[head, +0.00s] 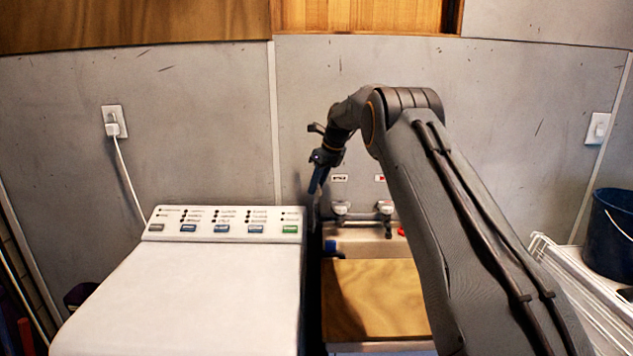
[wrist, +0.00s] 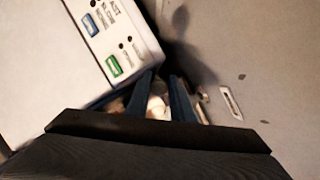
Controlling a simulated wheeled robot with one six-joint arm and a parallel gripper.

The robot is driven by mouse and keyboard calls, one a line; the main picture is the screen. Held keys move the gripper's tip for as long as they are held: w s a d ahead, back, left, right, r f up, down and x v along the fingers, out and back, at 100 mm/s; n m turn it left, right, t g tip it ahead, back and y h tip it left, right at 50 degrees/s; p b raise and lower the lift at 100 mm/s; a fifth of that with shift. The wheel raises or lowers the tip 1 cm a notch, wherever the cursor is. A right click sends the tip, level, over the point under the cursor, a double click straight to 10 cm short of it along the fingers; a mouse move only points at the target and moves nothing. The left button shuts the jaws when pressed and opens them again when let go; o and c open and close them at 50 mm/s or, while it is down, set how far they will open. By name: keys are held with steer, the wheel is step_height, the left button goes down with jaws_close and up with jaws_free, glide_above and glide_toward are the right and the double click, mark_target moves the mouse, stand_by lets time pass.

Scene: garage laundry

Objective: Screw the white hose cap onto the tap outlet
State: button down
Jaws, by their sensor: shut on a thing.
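My gripper (head: 316,186) hangs near the back wall, above the gap between the washing machine and the sink, with its blue fingers pointing down. In the wrist view, a small white thing (wrist: 157,106), seemingly the white hose cap, sits between the fingers (wrist: 164,82). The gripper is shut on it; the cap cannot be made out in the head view. Two taps are on the wall to the right of and below the gripper: a left tap (head: 341,208) and a right tap (head: 385,208) with a dark spout below it. The gripper is apart from both.
The white washing machine (head: 180,300) with its raised control panel (head: 222,214) stands left of the gripper. A wooden board (head: 372,300) covers part of the sink below the taps. A white rack (head: 575,285) and a dark blue bucket (head: 612,235) are at the right.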

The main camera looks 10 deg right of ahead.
steer(key=shift+f+b, duration=0.5)
steer(key=shift+f, duration=1.45)
steer(key=shift+f, duration=0.25)
steer(key=shift+r+m+t+h+p, duration=0.15)
steer(key=shift+m+t+h+p, duration=0.15)
steer(key=shift+m+p, duration=0.5)
steer(key=m+h, duration=0.1)
steer(key=m, duration=0.3)
steer(key=shift+p, duration=0.3)
steer(key=shift+f, duration=0.2)
steer(key=c, duration=1.5)
jaws_free()
steer(key=shift+o, duration=0.2)
